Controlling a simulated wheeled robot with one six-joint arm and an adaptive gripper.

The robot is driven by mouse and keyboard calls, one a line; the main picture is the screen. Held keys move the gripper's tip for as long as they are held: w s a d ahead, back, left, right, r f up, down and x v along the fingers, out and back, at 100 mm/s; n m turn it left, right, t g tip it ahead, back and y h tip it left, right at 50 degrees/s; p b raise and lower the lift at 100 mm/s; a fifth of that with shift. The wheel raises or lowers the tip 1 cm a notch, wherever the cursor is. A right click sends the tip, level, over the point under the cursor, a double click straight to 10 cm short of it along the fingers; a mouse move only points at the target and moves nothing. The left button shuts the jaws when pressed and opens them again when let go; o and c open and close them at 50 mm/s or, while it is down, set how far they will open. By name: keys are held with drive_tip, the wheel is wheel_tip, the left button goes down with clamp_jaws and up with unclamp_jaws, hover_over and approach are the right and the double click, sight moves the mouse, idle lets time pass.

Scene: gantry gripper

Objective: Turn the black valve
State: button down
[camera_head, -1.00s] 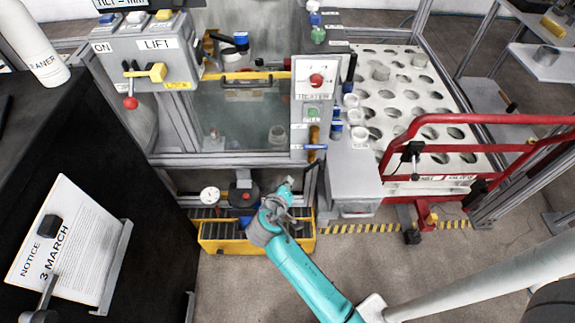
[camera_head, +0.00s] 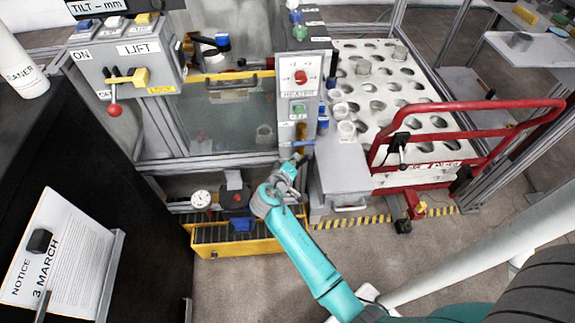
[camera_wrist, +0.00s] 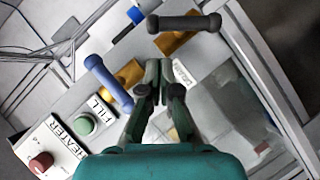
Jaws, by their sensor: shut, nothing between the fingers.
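The black valve has a dark bar handle (camera_wrist: 184,22) on a brass body (camera_wrist: 174,42), at the top of the wrist view. My gripper (camera_wrist: 159,72) is shut and empty below that handle in the picture, apart from it. A blue-handled valve (camera_wrist: 108,80), also with a brass body, is left of my gripper in the wrist view, near the FILL label. In the head view my gripper (camera_head: 298,165) is just below the blue handle (camera_head: 304,143) at the heater panel's lower edge. I cannot make out the black handle there; my gripper seems to cover it.
The heater panel (camera_head: 300,78) has a red knob (camera_wrist: 41,161) and a green button (camera_wrist: 84,124). A grey box (camera_head: 345,170) stands right of the gripper, with a red rail (camera_head: 470,105) beyond. A yellow tray (camera_head: 235,249) lies below.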

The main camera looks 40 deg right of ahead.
sight(307, 159)
drive_tip(key=shift+s+d+f, duration=0.25)
drive_tip(key=shift+d+f, duration=0.2)
drive_tip(key=shift+d, duration=0.1)
drive_tip(key=shift+s+d+f, duration=0.25)
drive_tip(key=shift+d+f, duration=0.2)
drive_tip(key=shift+d, duration=0.1)
drive_tip(key=shift+s+d+m+y, duration=0.15)
drive_tip(key=shift+d+m+y, duration=0.05)
drive_tip(key=shift+m+y, duration=0.2)
drive_tip(key=shift+s+d+m+t+y, duration=0.4)
drive_tip(key=shift+d+m+t+y, duration=0.15)
drive_tip(key=shift+m+y, duration=0.45)
drive_tip(key=m+y, duration=0.1)
drive_tip(key=d+m+t+y, duration=0.1)
drive_tip(key=shift+s+d+f+y, duration=0.15)
drive_tip(key=shift+s+f+y, duration=0.25)
drive_tip(key=shift+d+f, duration=0.1)
